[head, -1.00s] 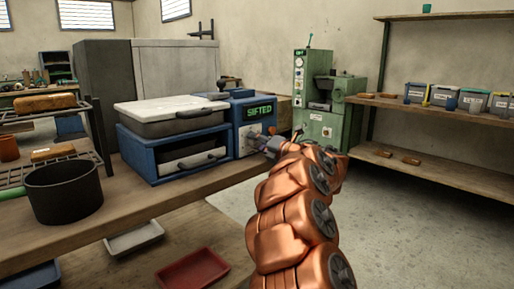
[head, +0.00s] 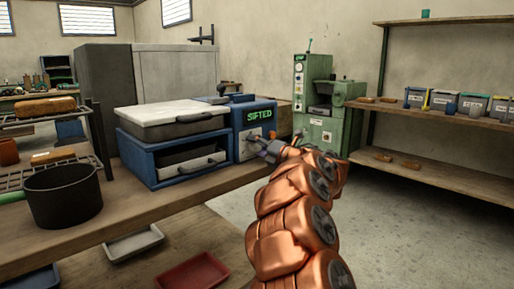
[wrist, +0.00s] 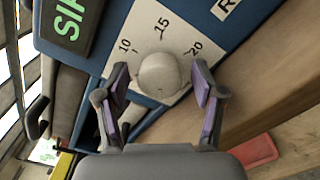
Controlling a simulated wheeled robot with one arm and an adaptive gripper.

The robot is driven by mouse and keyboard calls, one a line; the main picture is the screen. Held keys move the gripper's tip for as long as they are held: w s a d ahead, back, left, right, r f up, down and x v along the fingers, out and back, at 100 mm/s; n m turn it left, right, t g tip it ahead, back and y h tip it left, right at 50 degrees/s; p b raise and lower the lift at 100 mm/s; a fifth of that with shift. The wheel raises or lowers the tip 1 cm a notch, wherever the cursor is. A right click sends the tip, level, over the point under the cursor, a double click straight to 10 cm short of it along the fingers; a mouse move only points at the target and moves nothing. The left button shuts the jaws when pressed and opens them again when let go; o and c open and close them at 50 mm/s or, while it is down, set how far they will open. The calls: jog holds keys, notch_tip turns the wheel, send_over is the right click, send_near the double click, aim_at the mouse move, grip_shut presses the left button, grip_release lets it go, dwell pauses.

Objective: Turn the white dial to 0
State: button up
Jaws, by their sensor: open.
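The white dial (wrist: 160,74) is a round knob on a white scale plate (wrist: 148,38) marked 10, 15 and 20 in the wrist view. The plate is on the blue front of a machine (head: 236,118) with a green "SIFTED" display (head: 259,116). My gripper (wrist: 160,88) is open, with one purple-padded finger on each side of the dial and gaps between pads and knob. In the head view my gripper (head: 258,140) is small at the machine's front, and the dial is hard to make out there. The 0 mark is not visible, and I cannot tell where the dial points.
The machine stands on a wooden bench with a lidded tray unit (head: 172,120) and a black pot (head: 63,194). A red tray (head: 194,272) lies below the bench edge. Open floor (head: 385,225) lies to the right, before the shelves.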

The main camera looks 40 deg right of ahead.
jog(key=s, duration=1.2)
jog(key=shift+a, duration=0.15)
dwell(0.3)
